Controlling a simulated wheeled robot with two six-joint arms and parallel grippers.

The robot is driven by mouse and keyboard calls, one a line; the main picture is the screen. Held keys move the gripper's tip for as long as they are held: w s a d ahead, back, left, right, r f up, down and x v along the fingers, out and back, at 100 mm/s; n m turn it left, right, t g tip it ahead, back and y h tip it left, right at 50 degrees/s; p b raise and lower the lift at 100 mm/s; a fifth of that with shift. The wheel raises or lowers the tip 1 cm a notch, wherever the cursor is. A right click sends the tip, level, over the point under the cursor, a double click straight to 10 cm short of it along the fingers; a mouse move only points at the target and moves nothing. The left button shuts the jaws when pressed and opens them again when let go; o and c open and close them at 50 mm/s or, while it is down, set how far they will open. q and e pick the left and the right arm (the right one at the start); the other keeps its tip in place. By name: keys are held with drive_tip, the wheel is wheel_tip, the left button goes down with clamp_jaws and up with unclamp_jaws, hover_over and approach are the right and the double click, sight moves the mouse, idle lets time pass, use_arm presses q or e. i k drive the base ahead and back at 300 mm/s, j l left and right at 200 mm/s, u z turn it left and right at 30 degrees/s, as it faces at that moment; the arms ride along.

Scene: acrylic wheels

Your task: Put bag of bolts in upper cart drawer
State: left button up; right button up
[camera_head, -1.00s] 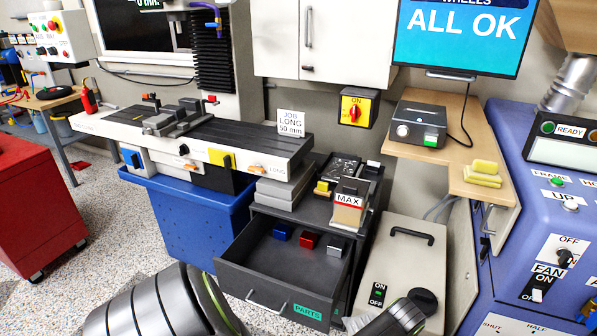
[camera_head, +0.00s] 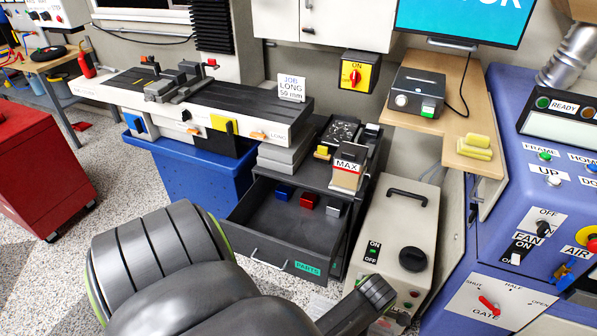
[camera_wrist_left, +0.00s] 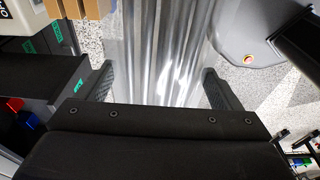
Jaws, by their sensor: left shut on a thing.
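My left gripper (camera_wrist_left: 157,76) is shut on a shiny, clear and silvery thing (camera_wrist_left: 160,35), seen very close in the left wrist view. It looks like the bag of bolts, but single bolts cannot be made out. In the head view my left arm covers the bottom middle and the fingers cannot be made out. The cart's pulled-out drawer (camera_head: 253,241) has a green PARTS label and a bar handle. The drawer's dark front (camera_wrist_left: 40,80) is at left in the wrist view, beside the held thing. My right gripper is not in view.
Blue (camera_head: 284,192), red (camera_head: 309,200) and grey (camera_head: 333,208) blocks sit along the drawer's back; its front floor is clear. The cart top holds a MAX box (camera_head: 348,170) and a dark tray (camera_head: 341,132). A beige box (camera_head: 393,225) stands right of the cart.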

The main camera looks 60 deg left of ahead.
sight(289, 240)
drive_tip(key=i+j, duration=0.1)
drive_tip(key=j, duration=1)
drive_tip(key=i+j, duration=0.15)
drive_tip(key=j, duration=0.9)
drive_tip(key=i, duration=0.05)
